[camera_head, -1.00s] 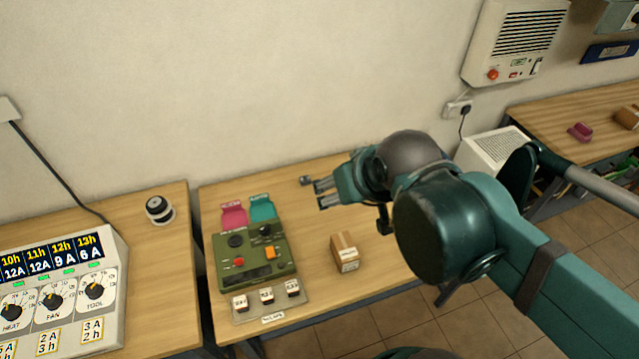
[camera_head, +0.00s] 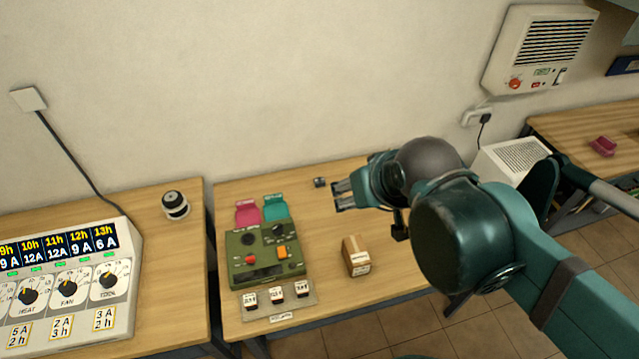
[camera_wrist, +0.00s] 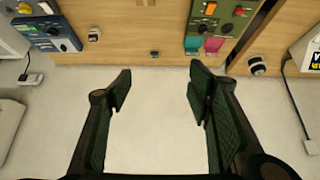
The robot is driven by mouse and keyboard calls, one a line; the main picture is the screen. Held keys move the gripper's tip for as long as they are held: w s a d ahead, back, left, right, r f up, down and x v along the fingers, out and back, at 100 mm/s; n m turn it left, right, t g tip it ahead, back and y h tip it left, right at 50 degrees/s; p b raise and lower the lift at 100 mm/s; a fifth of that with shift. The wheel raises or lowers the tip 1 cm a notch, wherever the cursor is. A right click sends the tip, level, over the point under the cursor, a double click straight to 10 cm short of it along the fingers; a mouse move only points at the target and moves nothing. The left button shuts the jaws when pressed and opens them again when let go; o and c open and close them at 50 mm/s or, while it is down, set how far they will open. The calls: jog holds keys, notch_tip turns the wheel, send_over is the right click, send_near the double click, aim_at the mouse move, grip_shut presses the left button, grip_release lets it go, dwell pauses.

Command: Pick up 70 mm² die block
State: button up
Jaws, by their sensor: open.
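Three small die blocks with white labels stand in a row on a light tray (camera_head: 262,314) in front of a green press-like unit (camera_head: 236,272). They are the left block (camera_head: 250,300), the middle block (camera_head: 276,294) and the right block (camera_head: 302,288). Their labels are too small to read, so I cannot tell which is 70 mm². My gripper (camera_head: 337,198) is open and empty, near the back of the table, behind and to the right of the blocks. In the wrist view, its fingers (camera_wrist: 160,90) are wide apart with nothing between them; the blocks are not seen there.
A cardboard box (camera_head: 356,257) stands right of the green unit. Pink (camera_head: 246,212) and teal (camera_head: 273,208) pieces lie behind it. A small dark object (camera_head: 320,182) is near my fingertips. A control panel (camera_head: 70,285) fills the left table. The wall is close behind.

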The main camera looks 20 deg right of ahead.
jog(key=shift+c, duration=1.3)
jog(key=shift+w, duration=0.1)
jog(key=w+d+f+m+g+b, duration=0.15)
jog(key=w+f+m, duration=0.3)
jog(key=w, duration=0.85)
jog(key=w+f+m+g+b, duration=0.25)
jog(key=w+m, duration=0.25)
jog(key=w, duration=0.7)
jog(key=w+f+m+g+b, duration=0.1)
jog(key=w+f+m, duration=0.2)
jog(key=w+f, duration=0.3)
jog(key=w+d+f+m+g+b, duration=0.1)
jog(key=w+f+m, duration=0.1)
jog(key=w+f, duration=0.4)
jog(key=w+f+m+g, duration=0.1)
jog(key=w+f+m, duration=0.2)
jog(key=f, duration=1)
jog(key=shift+w+d+f+m+b, duration=0.1)
jog(key=shift+w+f+b, duration=0.05)
jog(key=shift+w, duration=0.45)
jog(key=shift+w+d+f+m+b, duration=0.1)
jog(key=shift+w+d+m, duration=0.05)
jog(key=shift+w, duration=0.4)
jog(key=shift+w+d+f+m+b, duration=0.1)
jog(key=shift+w+f+b, duration=0.05)
jog(key=shift+w, duration=0.45)
